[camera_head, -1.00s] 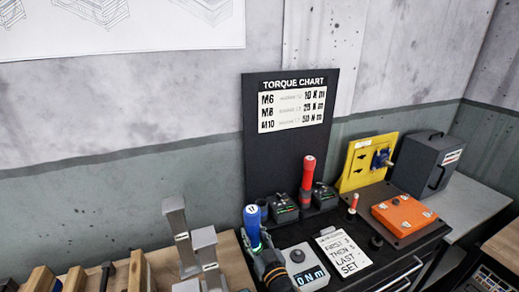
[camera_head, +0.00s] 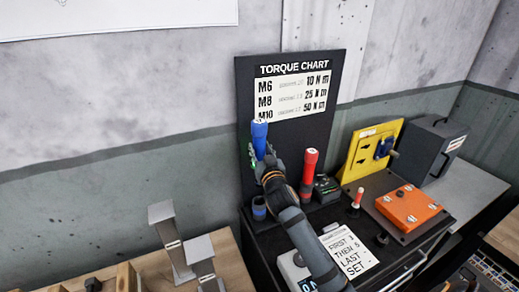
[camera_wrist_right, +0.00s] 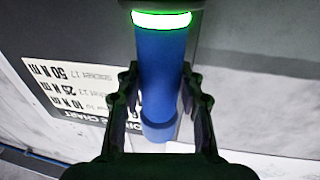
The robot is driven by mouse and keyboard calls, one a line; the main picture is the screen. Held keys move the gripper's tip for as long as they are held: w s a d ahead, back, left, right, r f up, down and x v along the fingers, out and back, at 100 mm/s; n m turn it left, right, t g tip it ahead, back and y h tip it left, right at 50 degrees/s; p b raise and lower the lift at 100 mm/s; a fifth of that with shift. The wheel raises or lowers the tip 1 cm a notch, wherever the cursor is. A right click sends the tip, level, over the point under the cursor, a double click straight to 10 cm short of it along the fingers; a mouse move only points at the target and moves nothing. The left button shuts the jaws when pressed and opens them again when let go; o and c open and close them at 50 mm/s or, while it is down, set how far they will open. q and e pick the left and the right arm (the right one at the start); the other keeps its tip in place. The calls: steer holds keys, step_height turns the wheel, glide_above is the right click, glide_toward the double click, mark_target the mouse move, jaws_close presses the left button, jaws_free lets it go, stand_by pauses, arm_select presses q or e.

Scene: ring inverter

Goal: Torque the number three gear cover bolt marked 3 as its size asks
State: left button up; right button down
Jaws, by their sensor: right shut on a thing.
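My right gripper (camera_head: 262,160) is shut on a blue cylindrical tool (camera_head: 259,138) and holds it up in front of the torque chart (camera_head: 290,68). In the right wrist view the blue tool (camera_wrist_right: 160,75) lies between the two fingers and has a glowing green ring. The chart reads M6 10 N m, M8 25 N m, M10 50 N m. The orange gear cover (camera_head: 408,208) lies on a dark plate at the right, with bolts on top; their marks are too small to read. My left gripper is not in view.
A red tool (camera_head: 308,176) stands beside a small dark unit (camera_head: 326,188). A short blue cylinder (camera_head: 259,208) stands below the held tool. A note card (camera_head: 346,250), a display box (camera_head: 290,268), a yellow panel (camera_head: 362,160) and a grey case (camera_head: 432,150) are nearby. Grey metal posts (camera_head: 170,235) rise at left.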

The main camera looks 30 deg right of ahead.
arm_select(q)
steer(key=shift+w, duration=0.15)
arm_select(e)
steer(key=shift+w+f+b, duration=0.1)
steer(key=shift+f+b, duration=0.45)
steer(key=shift+b, duration=0.05)
steer(key=shift+f+b, duration=0.35)
arm_select(q)
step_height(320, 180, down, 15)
steer(key=b, duration=1.3)
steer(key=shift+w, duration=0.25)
arm_select(e)
step_height(320, 180, down, 15)
steer(key=shift+r, duration=0.2)
arm_select(q)
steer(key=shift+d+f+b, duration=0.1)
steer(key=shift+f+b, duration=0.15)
steer(key=shift+b, duration=0.1)
arm_select(e)
steer(key=shift+f, duration=0.2)
steer(key=c, duration=0.8)
jaws_free()
steer(key=shift+o, duration=0.2)
steer(key=v, duration=1.2)
